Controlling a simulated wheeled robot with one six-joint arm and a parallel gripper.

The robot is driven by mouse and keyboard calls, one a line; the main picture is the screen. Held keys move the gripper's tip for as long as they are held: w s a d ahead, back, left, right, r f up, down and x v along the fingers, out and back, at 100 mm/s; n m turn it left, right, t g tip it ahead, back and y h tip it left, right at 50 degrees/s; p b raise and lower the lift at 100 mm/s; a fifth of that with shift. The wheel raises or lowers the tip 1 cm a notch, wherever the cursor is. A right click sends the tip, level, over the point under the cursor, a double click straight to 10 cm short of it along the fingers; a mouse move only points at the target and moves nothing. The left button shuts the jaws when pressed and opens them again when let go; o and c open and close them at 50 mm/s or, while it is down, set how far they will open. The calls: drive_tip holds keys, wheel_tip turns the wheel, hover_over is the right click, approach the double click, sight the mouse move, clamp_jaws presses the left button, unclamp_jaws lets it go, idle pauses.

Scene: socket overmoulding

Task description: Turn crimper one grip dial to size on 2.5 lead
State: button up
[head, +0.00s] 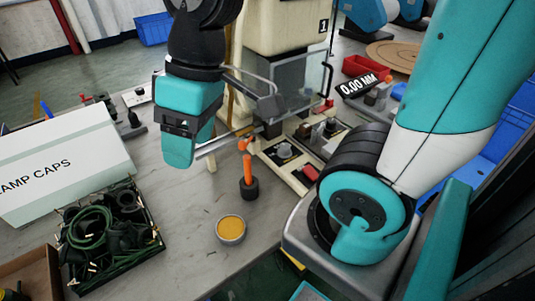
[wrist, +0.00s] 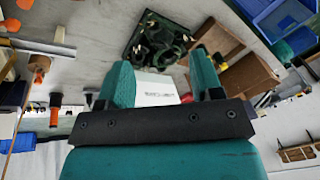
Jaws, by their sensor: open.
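Crimper one (head: 285,28) is a cream machine marked 1, with a clear guard, at the upper middle of the head view. On its base sit a grey round knob (head: 284,150) and other small controls; I cannot read their markings or tell which is the grip dial. A sign (head: 362,83) beside it reads 0.00 MM. My gripper (head: 188,155) hangs to the left of the crimper, above the table, apart from the knobs. In the wrist view my gripper (wrist: 160,75) has its two teal fingers apart with nothing held. I cannot make out a 2.5 lead.
An orange-handled tool (head: 248,175) stands in a black holder in front of the crimper. A tin with yellow contents (head: 231,230) is nearer. A dark tray (head: 150,252) of green cable and black parts and a white lamp caps box (head: 65,165) lie left. A red bin (head: 362,65) stands behind.

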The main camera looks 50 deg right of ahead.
drive_tip(key=w+d+f+m+h+b, duration=0.1)
drive_tip(key=w+d+f, duration=0.15)
drive_tip(key=d, duration=0.35)
drive_tip(key=w+d+f+m+h+b, duration=0.1)
drive_tip(key=w+d+f, duration=0.1)
drive_tip(key=w+d, duration=0.3)
drive_tip(key=m+h+b, duration=0.1)
drive_tip(key=m+b, duration=0.2)
hover_over(285, 146)
wheel_tip(285, 146, down, 5)
drive_tip(key=shift+g, duration=0.3)
wheel_tip(285, 146, down, 16)
drive_tip(key=shift+d+f+b, duration=0.1)
drive_tip(key=shift+f+b, duration=0.15)
drive_tip(key=shift+b, duration=0.7)
drive_tip(key=c, duration=0.9)
